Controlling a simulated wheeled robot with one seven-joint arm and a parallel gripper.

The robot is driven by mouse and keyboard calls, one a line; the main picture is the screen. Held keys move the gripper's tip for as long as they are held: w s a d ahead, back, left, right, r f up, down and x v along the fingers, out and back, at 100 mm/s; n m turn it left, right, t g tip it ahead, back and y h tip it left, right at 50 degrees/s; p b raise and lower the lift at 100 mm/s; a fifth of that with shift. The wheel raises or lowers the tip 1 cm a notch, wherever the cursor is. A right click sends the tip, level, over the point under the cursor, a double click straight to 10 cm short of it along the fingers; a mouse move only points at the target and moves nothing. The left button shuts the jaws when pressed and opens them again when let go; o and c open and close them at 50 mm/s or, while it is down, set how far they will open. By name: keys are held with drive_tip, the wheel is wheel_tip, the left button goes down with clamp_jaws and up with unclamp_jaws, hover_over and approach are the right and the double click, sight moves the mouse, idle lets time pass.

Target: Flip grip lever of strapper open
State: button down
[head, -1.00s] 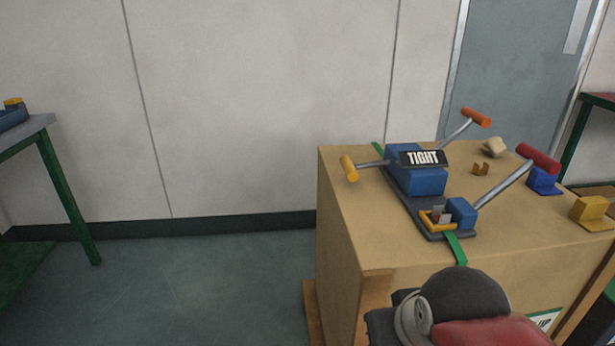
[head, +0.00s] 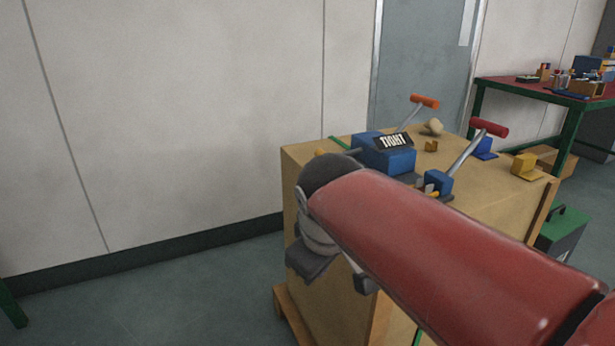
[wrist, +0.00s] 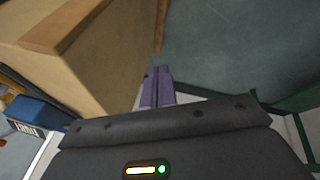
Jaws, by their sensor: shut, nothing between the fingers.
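The strapper sits on top of a wooden crate (head: 350,275) in the head view. It has a blue body (head: 392,160) with a black "TIGHT" sign (head: 394,142) and a smaller blue block (head: 438,183) at its front. An orange-handled lever (head: 424,101) and a red-handled lever (head: 489,127) both slant up to the right.
A red-topped table (head: 535,92) with several items stands behind at right. A green box (head: 563,232) is right of the crate. Floor left of the crate is clear.

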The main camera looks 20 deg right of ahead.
drive_tip(key=w+d+r+n+g+h+b, duration=0.1)
drive_tip(key=w+d+n+h+b, duration=0.3)
drive_tip(key=w, duration=0.5)
drive_tip(key=w+d+r+n+g+h+b, duration=0.25)
drive_tip(key=w+n, duration=0.25)
drive_tip(key=w, duration=0.5)
drive_tip(key=w+a+r+n+h+b, duration=0.1)
drive_tip(key=w+a+r+n+h, duration=0.1)
drive_tip(key=w+h, duration=0.4)
drive_tip(key=w+a+n, duration=0.1)
drive_tip(key=n, duration=0.1)
drive_tip(key=shift+w+a+n+b, duration=0.2)
drive_tip(key=shift+w+n+b, duration=0.1)
drive_tip(key=shift+w+b, duration=0.1)
drive_tip(key=shift+g, duration=0.25)
drive_tip(key=b+x, duration=0.2)
drive_tip(key=x, duration=0.8)
drive_tip(key=shift+b, duration=0.4)
drive_tip(key=shift+s+r, duration=0.1)
